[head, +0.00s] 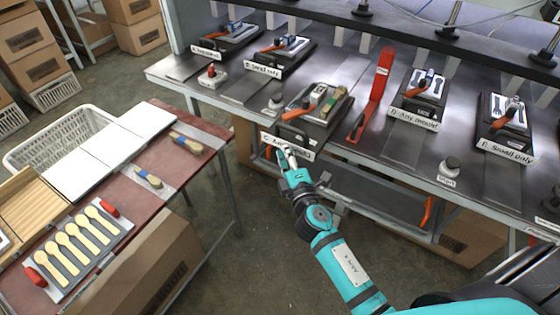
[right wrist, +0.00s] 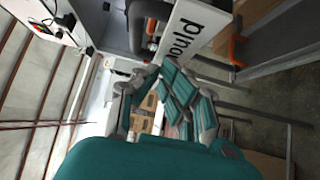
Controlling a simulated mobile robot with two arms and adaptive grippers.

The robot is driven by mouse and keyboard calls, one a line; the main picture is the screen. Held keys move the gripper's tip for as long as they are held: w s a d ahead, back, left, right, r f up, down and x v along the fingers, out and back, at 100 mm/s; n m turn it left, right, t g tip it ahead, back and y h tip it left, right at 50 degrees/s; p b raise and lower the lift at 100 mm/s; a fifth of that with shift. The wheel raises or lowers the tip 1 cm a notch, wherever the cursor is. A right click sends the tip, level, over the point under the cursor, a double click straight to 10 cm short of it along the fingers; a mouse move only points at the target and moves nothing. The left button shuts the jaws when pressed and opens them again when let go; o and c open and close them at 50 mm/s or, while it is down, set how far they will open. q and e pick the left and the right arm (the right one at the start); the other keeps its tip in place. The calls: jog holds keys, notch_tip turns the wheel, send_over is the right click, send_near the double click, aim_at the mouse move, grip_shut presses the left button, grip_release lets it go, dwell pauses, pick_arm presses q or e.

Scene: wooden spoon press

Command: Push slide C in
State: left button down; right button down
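Slide C, with its front label "C: Any mould" (head: 288,143), sticks out past the front edge of the press bench in the head view. It carries a mould with an orange-handled clamp and a wooden piece, and a dark bar handle stands behind the label. The label's end, "ould" (right wrist: 187,38), shows large in the right wrist view. My right gripper (head: 287,154) is just in front of and below the label; its fingertips (right wrist: 155,73) converge and look shut, with nothing seen between them. Whether it touches the slide is unclear. My left gripper is not in view.
The press bench (head: 235,88) holds other labelled slides on both sides. A red lever (head: 376,88) stands right of slide C. A red-topped table (head: 150,210) with spoon blanks (head: 72,243) and white boards is at left. Floor is clear between table and bench.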

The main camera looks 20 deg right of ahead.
send_near(313, 110)
jog(key=w+a, duration=0.1)
jog(key=w+a+f, duration=0.1)
jog(key=w, duration=0.1)
jog(key=w+a, duration=0.1)
jog(key=w, duration=0.1)
jog(key=shift+f, duration=0.35)
jog(key=shift+s+a, duration=0.1)
jog(key=shift+f, duration=0.1)
